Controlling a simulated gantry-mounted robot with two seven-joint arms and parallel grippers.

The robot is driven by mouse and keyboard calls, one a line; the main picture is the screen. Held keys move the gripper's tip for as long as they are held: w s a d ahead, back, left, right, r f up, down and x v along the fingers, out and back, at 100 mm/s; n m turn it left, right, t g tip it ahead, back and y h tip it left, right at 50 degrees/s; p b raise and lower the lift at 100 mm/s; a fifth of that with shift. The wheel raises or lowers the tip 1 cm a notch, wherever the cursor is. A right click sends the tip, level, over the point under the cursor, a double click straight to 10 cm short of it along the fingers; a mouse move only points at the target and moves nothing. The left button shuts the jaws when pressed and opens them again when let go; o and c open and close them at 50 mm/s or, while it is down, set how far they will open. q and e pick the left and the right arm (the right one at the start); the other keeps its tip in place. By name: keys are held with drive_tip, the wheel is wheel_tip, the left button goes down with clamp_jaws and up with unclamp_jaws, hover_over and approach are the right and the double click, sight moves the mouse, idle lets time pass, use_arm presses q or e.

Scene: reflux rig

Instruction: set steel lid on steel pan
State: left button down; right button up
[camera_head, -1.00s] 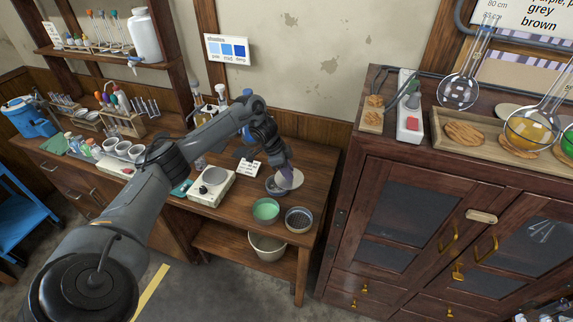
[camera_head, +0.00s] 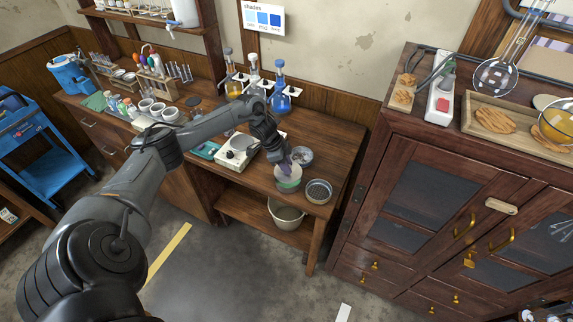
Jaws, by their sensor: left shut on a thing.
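My left gripper (camera_head: 285,163) is shut on a pale round lid (camera_head: 290,171), held by its top. The lid overlaps the back of a green-lined bowl or pan (camera_head: 288,187) in this view; whether it touches it I cannot tell. A grey steel-looking pan (camera_head: 304,158) stands just behind and right of the lid, partly hidden by it and by my gripper. A dark pan with a speckled inside (camera_head: 318,191) stands to the right of the green one. My right gripper is not in view.
A white hotplate (camera_head: 238,150) sits left of the pans. Coloured flasks (camera_head: 281,99) stand at the back of the wooden table. A pale tub (camera_head: 286,212) is on the shelf below. A dark cabinet (camera_head: 440,190) stands close on the right. The table's right end (camera_head: 350,160) is clear.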

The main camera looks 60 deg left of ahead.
use_arm(q)
drive_tip(key=shift+f, duration=0.1)
idle(0.3)
drive_tip(key=shift+f, duration=0.1)
drive_tip(key=shift+f, duration=0.5)
drive_tip(key=shift+f, duration=0.1)
drive_tip(key=shift+f, duration=0.25)
idle(0.5)
drive_tip(key=shift+r+p, duration=0.1)
drive_tip(key=shift+p, duration=0.35)
